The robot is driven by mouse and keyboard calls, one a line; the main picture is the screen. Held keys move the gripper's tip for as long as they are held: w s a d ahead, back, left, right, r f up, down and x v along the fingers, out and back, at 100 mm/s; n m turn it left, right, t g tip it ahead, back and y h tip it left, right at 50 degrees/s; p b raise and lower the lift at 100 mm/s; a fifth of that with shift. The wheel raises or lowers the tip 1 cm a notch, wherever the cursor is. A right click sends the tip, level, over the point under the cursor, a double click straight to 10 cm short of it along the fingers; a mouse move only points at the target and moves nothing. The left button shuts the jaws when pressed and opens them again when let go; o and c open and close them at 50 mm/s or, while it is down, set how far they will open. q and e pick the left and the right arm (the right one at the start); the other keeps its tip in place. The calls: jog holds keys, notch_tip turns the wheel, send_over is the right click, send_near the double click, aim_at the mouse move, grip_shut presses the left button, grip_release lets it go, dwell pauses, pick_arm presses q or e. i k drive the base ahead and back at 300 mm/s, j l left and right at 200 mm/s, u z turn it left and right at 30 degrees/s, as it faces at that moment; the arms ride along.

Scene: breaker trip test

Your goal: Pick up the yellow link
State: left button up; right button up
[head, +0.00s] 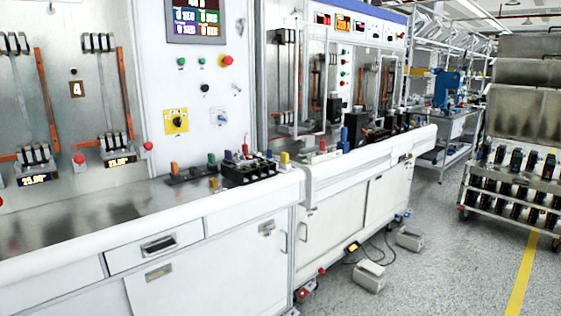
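A small upright yellow piece (285,159) stands at the right end of the near bench top, just right of a black breaker block (250,172). A second, lower yellow-tan piece (214,183) lies in front of the dark strip left of the block. Both are small, and I cannot tell which is the yellow link. Orange (174,168), green (212,159) and blue (228,156) pieces stand in a row by the strip. Neither of my grippers shows in the head view.
The near bench's metal top (90,219) is clear on the left. A second bench (372,151) with more parts adjoins on the right. Grey boxes (369,276) and cables lie on the floor. A rack trolley (510,180) stands at right, with open floor between.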

aim_at(284, 156)
jog(key=i+l+u, duration=0.15)
jog(key=u, duration=0.55)
jog(key=i+l+u, duration=0.25)
jog(key=l, duration=0.15)
jog(key=i+l+u, duration=0.2)
jog(key=l, duration=0.25)
jog(key=i+l, duration=0.15)
jog(key=l, duration=0.15)
jog(key=i+l+u, duration=0.2)
jog(key=l, duration=0.35)
